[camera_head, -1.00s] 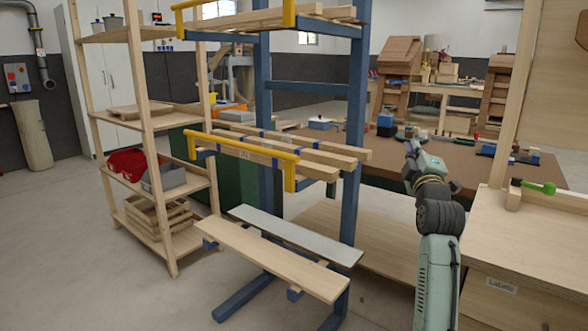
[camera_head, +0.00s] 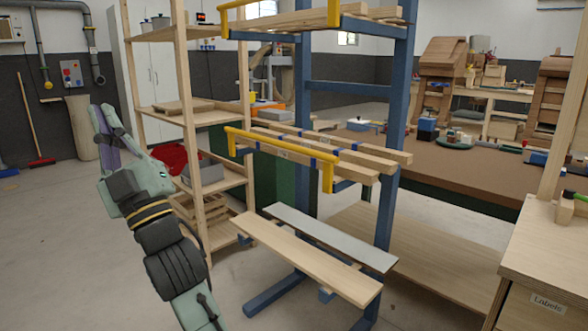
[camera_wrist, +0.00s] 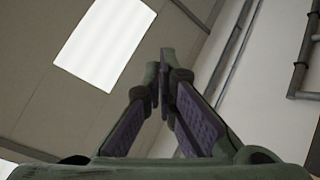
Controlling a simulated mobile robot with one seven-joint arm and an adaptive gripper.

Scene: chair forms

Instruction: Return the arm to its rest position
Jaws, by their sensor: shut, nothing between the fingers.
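My arm rises from the bottom of the head view, left of centre. My gripper (camera_head: 102,125) is at its upper end, tipped upward in front of the wooden shelf unit's left side. In the wrist view the two dark purple-padded fingers (camera_wrist: 163,88) come together at their tips. Nothing is between them. Behind the fingers the wrist view shows the ceiling with a bright light panel (camera_wrist: 104,45) and a pale wall with pipes.
A wooden shelf unit (camera_head: 190,130) stands just right of my gripper. Beside it is a blue rack (camera_head: 385,170) with yellow bars, holding boards. A wooden cabinet (camera_head: 545,260) is at the right. A red broom (camera_head: 36,130) leans at the far left.

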